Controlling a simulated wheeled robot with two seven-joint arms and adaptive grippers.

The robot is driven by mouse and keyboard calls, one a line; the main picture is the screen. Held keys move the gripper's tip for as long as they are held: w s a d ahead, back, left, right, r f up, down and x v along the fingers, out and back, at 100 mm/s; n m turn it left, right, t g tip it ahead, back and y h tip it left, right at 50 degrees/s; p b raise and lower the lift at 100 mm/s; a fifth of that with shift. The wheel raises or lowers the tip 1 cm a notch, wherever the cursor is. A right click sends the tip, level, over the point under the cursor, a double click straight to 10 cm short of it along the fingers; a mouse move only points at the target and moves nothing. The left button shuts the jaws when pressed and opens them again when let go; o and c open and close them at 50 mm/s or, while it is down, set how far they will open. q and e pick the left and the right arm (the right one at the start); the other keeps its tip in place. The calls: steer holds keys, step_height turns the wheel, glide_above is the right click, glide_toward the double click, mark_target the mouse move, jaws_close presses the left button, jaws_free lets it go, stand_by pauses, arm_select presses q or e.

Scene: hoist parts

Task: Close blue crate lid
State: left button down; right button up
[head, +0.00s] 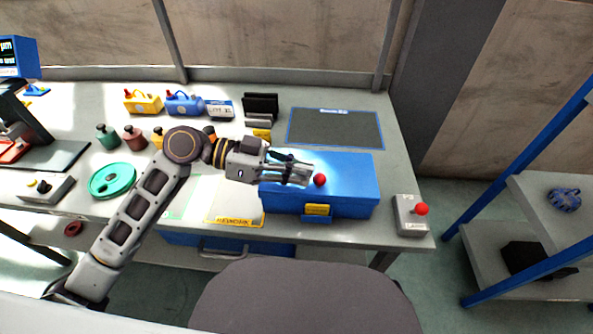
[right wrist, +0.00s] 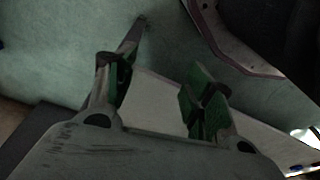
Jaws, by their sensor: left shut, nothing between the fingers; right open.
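The blue crate (head: 350,185) stands near the front right of the workbench. Its blue lid lies flat across the top, and a yellow label sits on its front face. A red ball-shaped knob (head: 320,180) shows at the lid, just right of my left gripper's fingertips. My left gripper (head: 300,174) is shut and empty, over the left part of the lid; I cannot tell if it touches the lid or the knob. My right gripper (right wrist: 155,85) is open and empty in the right wrist view, with floor behind it. The crate's left part is partly hidden by my left gripper.
A grey box with a red button (head: 410,215) stands right of the crate. A dark mat (head: 335,128) lies behind it. Yellow and blue canisters (head: 183,104), small bottles and a green wheel (head: 113,181) are to the left. A blue-framed shelf (head: 530,200) stands at the right.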

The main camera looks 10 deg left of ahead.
arm_select(q)
steer(key=shift+r+p, duration=0.65)
steer(key=shift+r, duration=0.2)
steer(key=v, duration=1)
arm_select(e)
steer(key=f, duration=0.3)
steer(key=shift+s+f, duration=0.35)
steer(key=shift+f, duration=0.05)
arm_select(q)
steer(key=shift+s+f, duration=0.1)
arm_select(e)
steer(key=shift+s+d+f, duration=0.1)
steer(key=shift+s, duration=0.05)
